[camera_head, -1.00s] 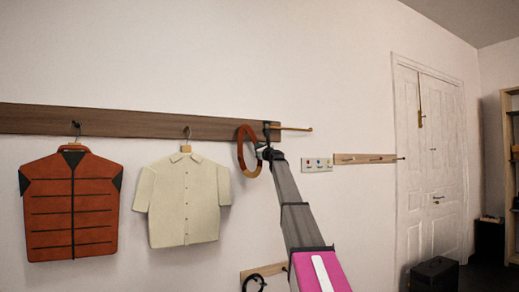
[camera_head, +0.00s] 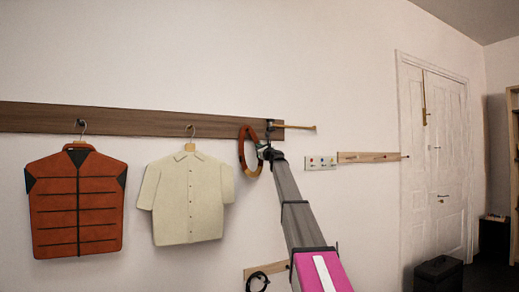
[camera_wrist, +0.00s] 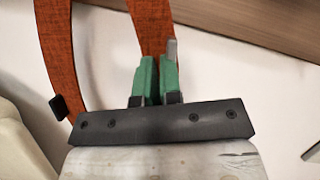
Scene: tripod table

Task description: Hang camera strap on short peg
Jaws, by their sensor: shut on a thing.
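The camera strap (camera_head: 242,150) is a brown-orange loop in front of the right part of the dark wall rail. My gripper (camera_head: 263,150) is shut on the strap's right side. In the wrist view, my gripper's green fingers (camera_wrist: 158,77) pinch one band of the strap (camera_wrist: 151,22). A thin tan peg (camera_head: 298,126) sticks out right of the rail's end. A dark-tipped peg (camera_head: 404,156) is at the right end of a smaller board. I cannot tell which is the short peg.
An orange vest (camera_head: 76,205) and a cream shirt (camera_head: 188,203) hang from the dark rail (camera_head: 120,120), left of the strap. A small switch panel (camera_head: 321,163) and the light wooden board (camera_head: 365,157) are to the right. A lower board (camera_head: 265,271) holds a black loop (camera_head: 257,283).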

